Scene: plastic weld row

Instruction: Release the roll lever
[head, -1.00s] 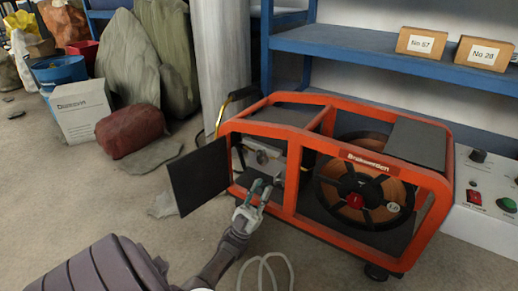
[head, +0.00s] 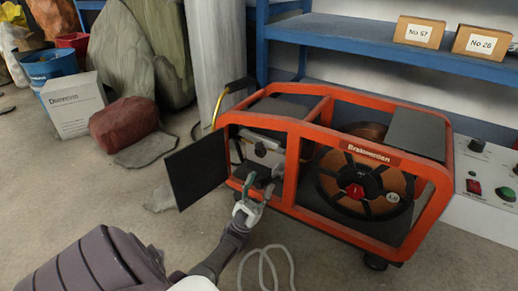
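The orange-framed machine (head: 345,158) stands on the floor, with a wire-feed compartment on its left and a large spool (head: 362,186) on its right. A grey feed mechanism with small metal parts (head: 262,148) shows inside the open left compartment. The roll lever is probably among these parts, but it is too small to tell apart. Whether a fingertip touches the mechanism cannot be told. My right gripper is not in view.
The dark open door panel (head: 196,173) stands out just left of my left gripper. A pale cable (head: 265,262) lies on the floor in front. A control box (head: 487,185) is at the right, blue shelving (head: 360,45) behind. Open floor lies at the left.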

